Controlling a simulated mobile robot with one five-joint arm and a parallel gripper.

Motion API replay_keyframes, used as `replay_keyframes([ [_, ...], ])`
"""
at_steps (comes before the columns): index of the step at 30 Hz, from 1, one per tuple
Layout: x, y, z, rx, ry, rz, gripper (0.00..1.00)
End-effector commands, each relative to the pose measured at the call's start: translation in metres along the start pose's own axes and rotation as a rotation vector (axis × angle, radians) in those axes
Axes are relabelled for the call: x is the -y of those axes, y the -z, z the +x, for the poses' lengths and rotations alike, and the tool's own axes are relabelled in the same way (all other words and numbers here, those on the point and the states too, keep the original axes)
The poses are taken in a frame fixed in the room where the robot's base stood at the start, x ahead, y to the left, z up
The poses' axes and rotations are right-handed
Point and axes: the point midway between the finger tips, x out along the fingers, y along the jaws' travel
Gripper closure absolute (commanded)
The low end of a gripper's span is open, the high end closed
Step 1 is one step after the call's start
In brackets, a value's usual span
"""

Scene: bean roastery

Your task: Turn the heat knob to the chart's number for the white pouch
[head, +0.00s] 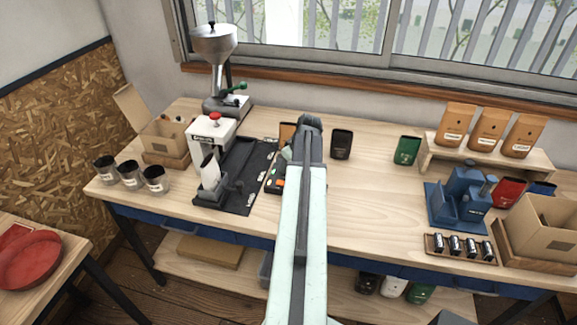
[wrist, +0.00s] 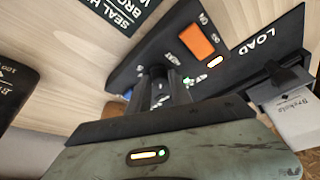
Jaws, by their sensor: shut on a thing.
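My gripper (wrist: 160,92) is shut on the heat knob (wrist: 158,72), on a dark control panel (wrist: 150,45) in the wrist view. The fingers cover most of the knob, and I cannot read its setting. An orange switch (wrist: 197,40) and a small lit lamp (wrist: 215,62) sit beside it. The chart (wrist: 108,10) is a dark card with white print, cut off at the top; only part of "SEAL H" and "BRO" shows. The white pouch (wrist: 292,115) is at the right edge; in the head view it stands upright (head: 208,170) in a grey holder. My arm hides the knob there.
A black pouch (head: 341,145) and green pouch (head: 408,150) stand to the right. The table's middle right is clear. A blue device (head: 460,200) stands further right.

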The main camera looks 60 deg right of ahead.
Motion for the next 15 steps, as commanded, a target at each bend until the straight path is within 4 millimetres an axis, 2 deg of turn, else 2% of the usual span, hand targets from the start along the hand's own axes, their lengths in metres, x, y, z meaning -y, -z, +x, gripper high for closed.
replay_keyframes([
  [15, 0.005, 0.0009, 0.0005, 0.001, -0.18, 0.434, 1.0],
])
